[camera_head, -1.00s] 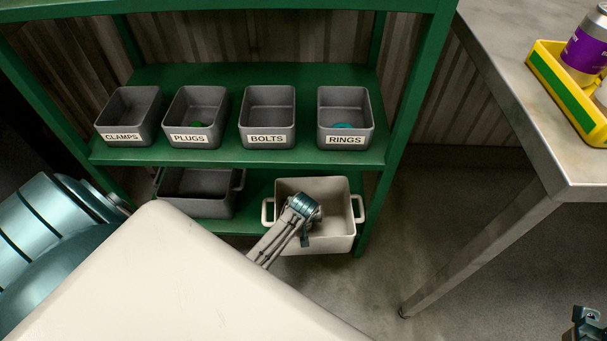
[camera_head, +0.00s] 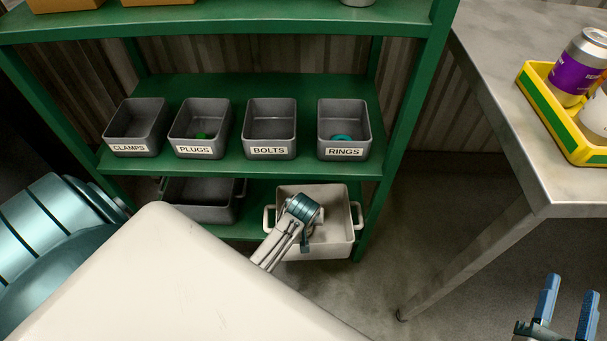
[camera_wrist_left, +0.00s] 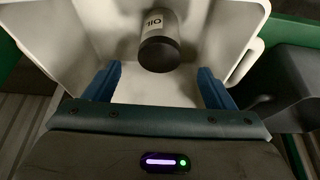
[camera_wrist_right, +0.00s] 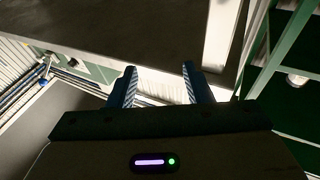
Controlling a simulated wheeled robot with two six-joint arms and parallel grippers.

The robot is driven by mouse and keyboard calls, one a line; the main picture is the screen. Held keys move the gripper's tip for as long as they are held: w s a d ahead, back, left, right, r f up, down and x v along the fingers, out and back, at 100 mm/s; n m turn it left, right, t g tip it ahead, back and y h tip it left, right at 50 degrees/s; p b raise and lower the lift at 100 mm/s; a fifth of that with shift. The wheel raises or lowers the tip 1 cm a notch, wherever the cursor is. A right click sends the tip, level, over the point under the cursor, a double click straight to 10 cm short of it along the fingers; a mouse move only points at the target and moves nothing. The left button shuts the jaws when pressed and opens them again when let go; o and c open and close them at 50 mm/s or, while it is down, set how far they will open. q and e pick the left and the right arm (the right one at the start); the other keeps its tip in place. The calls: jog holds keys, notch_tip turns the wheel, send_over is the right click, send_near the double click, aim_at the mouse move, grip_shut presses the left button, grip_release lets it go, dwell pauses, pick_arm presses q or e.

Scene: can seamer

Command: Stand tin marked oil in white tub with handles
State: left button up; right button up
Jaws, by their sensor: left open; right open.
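The white tub with handles (camera_head: 340,240) stands on the lowest green shelf, and its inside shows in the left wrist view (camera_wrist_left: 105,25). The tin marked oil (camera_wrist_left: 160,45) is inside the tub, with a pale label and a dark end towards the camera. It is hidden in the head view. My left gripper (camera_wrist_left: 159,72) is open inside the tub, its blue fingers on either side of the tin's near end, apart from it. My right gripper (camera_head: 571,287) is open and empty at the lower right, near the metal table.
A dark grey tub (camera_head: 200,212) stands left of the white one. The metal table (camera_head: 520,110) holds a yellow-green caddy (camera_head: 545,100) with a purple can (camera_head: 577,75).

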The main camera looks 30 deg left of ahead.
jog(key=shift+s+a+f+g, duration=0.1)
jog(key=shift+f+g, duration=0.7)
jog(key=shift+f, duration=0.55)
